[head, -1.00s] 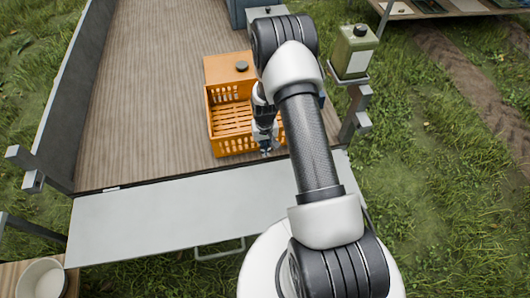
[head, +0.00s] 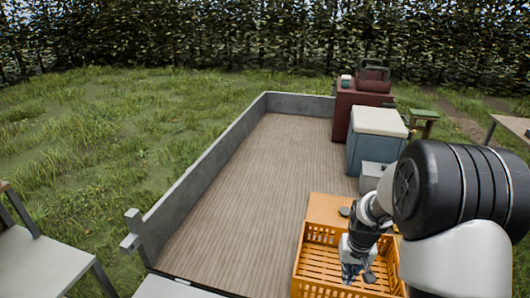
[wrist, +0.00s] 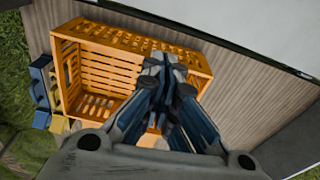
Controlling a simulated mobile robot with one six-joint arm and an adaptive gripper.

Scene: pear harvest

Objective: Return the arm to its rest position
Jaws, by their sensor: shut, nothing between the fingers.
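My gripper (head: 357,272) hangs fingers down over the orange slatted crate (head: 298,262) at the lower right of the head view. In the wrist view, its two fingers (wrist: 162,66) are together with nothing between them, in front of the crate (wrist: 85,40). The crate floor that shows between the slats looks bare, but the gripper hides part of it. My arm covers the crate's right side in the head view.
The crate stands on a wooden trailer bed (head: 240,200) with a low grey side wall (head: 205,150). A blue-grey cooler with a white lid (head: 380,122) and a dark red box (head: 345,105) stand farther back. The bed's left half is clear.

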